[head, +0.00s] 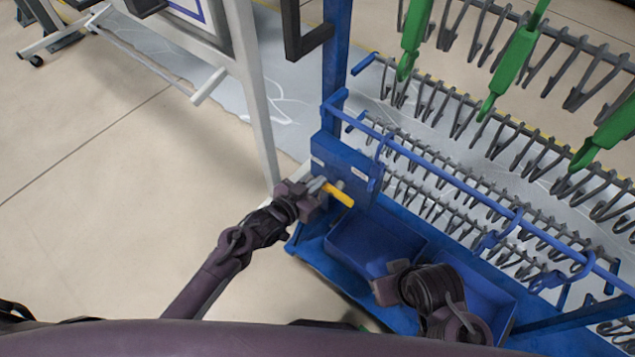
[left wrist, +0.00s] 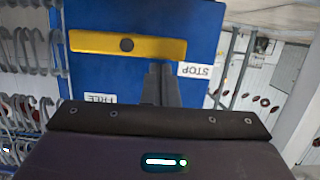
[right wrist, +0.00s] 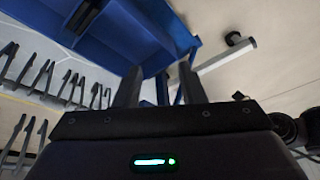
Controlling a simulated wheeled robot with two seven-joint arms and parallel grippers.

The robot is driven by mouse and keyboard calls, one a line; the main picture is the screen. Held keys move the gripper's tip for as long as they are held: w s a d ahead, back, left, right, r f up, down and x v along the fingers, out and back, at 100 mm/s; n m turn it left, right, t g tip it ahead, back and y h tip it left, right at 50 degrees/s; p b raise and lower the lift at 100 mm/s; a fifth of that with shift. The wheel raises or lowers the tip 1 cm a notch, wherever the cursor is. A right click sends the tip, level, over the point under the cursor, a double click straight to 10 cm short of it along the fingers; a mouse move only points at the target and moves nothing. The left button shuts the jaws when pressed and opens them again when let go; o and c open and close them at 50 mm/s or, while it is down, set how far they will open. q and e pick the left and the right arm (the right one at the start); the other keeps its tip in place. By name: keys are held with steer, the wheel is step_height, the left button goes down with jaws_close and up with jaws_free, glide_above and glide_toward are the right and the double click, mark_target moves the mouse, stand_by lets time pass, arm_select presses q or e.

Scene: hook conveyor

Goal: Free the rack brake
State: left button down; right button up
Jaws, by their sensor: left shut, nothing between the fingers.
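The brake lever is a yellow bar (head: 338,195) on the blue panel (head: 345,165) of the rack. In the left wrist view the bar (left wrist: 95,42) lies nearly level on its dark round pivot. Upside-down labels show there: STOP (left wrist: 195,70) at right and FREE (left wrist: 100,98) at lower left. My left gripper (head: 320,187) is at the lever. Its fingers (left wrist: 160,70) are shut and empty, tips at the bar's lower edge, right of the pivot; I cannot tell if they touch. My right gripper (right wrist: 160,85) is open and empty, above the blue bins in the head view.
Blue bins (head: 375,245) sit low on the rack. Rows of grey hooks (head: 440,190) and green hangers (head: 510,70) fill the right side. A pale post (head: 258,100) stands behind my left gripper.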

arm_select(q)
steer(key=shift+a+f+n, duration=0.1)
steer(key=shift+n, duration=0.2)
arm_select(e)
steer(key=shift+s+d, duration=0.1)
steer(key=shift+d, duration=0.1)
